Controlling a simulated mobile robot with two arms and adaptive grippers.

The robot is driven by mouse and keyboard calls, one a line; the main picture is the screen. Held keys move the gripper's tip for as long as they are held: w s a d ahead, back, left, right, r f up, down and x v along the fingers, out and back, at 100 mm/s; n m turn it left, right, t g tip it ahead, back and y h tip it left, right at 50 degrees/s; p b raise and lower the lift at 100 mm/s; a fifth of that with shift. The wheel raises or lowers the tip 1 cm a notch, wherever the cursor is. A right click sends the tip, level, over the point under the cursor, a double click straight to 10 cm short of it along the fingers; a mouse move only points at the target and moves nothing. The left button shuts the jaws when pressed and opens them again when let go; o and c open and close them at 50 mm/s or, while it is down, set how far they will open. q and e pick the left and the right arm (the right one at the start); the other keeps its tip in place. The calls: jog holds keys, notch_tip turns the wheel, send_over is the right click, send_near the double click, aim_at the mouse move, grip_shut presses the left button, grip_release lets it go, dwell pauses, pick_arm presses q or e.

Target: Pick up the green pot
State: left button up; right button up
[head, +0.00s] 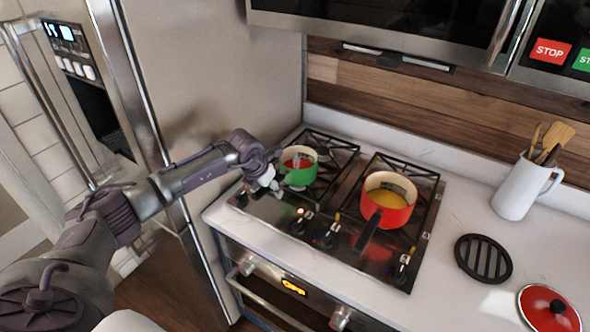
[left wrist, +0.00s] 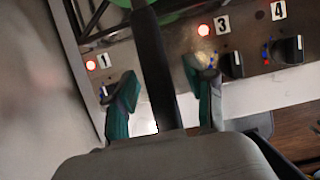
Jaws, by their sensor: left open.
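My left gripper (head: 268,184) is at the pot's left front side in the head view. In the left wrist view the left gripper (left wrist: 165,95) is open, with one teal-padded finger on each side of the handle. The handle's lower end is hidden behind the gripper body. My right gripper is not in view.
A red pot (head: 388,212) with yellow contents stands on the right burner. A white pitcher (head: 515,190) with wooden utensils, a black trivet (head: 483,258) and a red lid (head: 548,310) are on the counter. The fridge stands at left; a microwave hangs above.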

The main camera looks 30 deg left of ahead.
pick_arm(q)
grip_shut()
jog(key=shift+w, duration=0.1)
dwell(0.4)
jog(key=shift+r, duration=0.25)
